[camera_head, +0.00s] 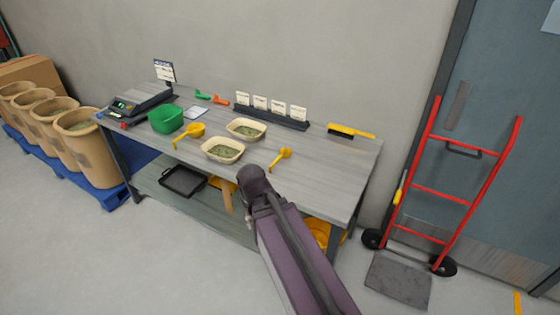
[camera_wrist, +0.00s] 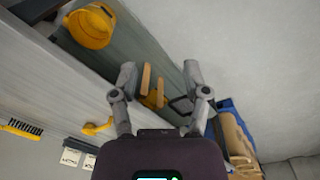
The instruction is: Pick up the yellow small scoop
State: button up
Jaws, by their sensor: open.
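The small yellow scoop (camera_head: 281,158) lies on the grey workbench (camera_head: 325,165), right of the two tan bowls. A larger yellow scoop (camera_head: 188,134) lies further left, beside the green bowl. In the wrist view one yellow scoop (camera_wrist: 97,127) shows on the bench, left of my gripper and outside its jaws; it looks like the small one. My gripper (camera_wrist: 160,78) is open, its two fingers wide apart, with nothing held. Tan and yellow pieces show between the fingers, by the lower shelf. In the head view my arm reaches the bench's front edge and its fingers are not clearly seen.
Two bowls of green material (camera_head: 223,150) (camera_head: 246,129), a green bowl (camera_head: 166,119), a scale (camera_head: 138,99), a label rack (camera_head: 271,113) and a brush (camera_head: 350,132) are on the bench. A yellow container (camera_wrist: 90,28) is underneath. A red hand truck (camera_head: 441,196) stands right.

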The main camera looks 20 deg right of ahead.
jog(key=w+d+f+n+t+h+b, duration=0.1)
jog(key=w+d+f+n+h+b, duration=0.3)
jog(key=w, duration=0.3)
jog(key=n+t+h+b, duration=0.65)
jog(key=n+b, duration=0.65)
jog(key=n, duration=0.7)
send_near(271, 166)
jog(key=shift+s+d+r+y, duration=0.2)
jog(key=shift+d+r+y, duration=0.05)
jog(key=shift+d+r, duration=0.4)
jog(key=shift+w+d+r+n+t, duration=0.1)
jog(key=shift+w+r+n+t, duration=0.1)
jog(key=shift+w+n+t, duration=0.25)
jog(key=shift+w, duration=0.1)
jog(key=shift+b+x, duration=1.6)
jog(key=shift+x, duration=2.65)
jog(key=shift+d, duration=0.1)
jog(key=shift+d+f, duration=0.1)
